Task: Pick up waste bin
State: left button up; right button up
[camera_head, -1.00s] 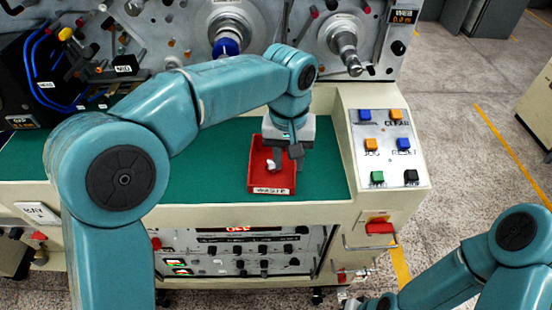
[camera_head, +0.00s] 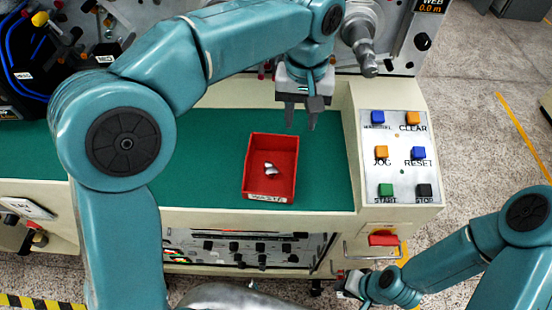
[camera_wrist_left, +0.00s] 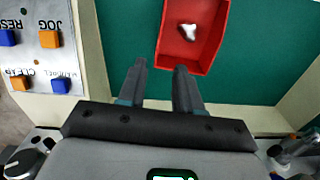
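The waste bin is a small red open-topped box (camera_head: 285,183) with a white label on its front, standing on the green worktop. A small silvery-white scrap (camera_head: 271,169) lies inside it. The bin also shows at the top of the left wrist view (camera_wrist_left: 211,58). My left gripper (camera_head: 300,122) is open and empty, behind and a little right of the bin, apart from it. Its two fingers (camera_wrist_left: 160,80) show spread in the left wrist view. My right gripper (camera_head: 350,286) is low at the front of the machine, below the red handle; its fingers are not clear.
A button panel (camera_head: 397,150) with several coloured buttons stands right of the green worktop (camera_head: 214,150). A grey spindle (camera_head: 360,45) juts out behind my left gripper. The worktop left of the bin is clear.

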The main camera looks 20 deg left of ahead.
pick_arm(q)
jog(key=f, duration=1)
jog(key=shift+s+a+f, duration=0.1)
jog(key=shift+s+f, duration=0.1)
jog(key=shift+s, duration=0.05)
jog(key=shift+w+f, duration=0.15)
jog(key=shift+f, duration=0.5)
notch_tip(320, 180, down, 4)
jog(key=shift+r+p, duration=0.15)
jog(key=shift+p, duration=0.35)
jog(key=shift+f, duration=0.4)
jog(key=shift+r, duration=0.1)
grip_shut()
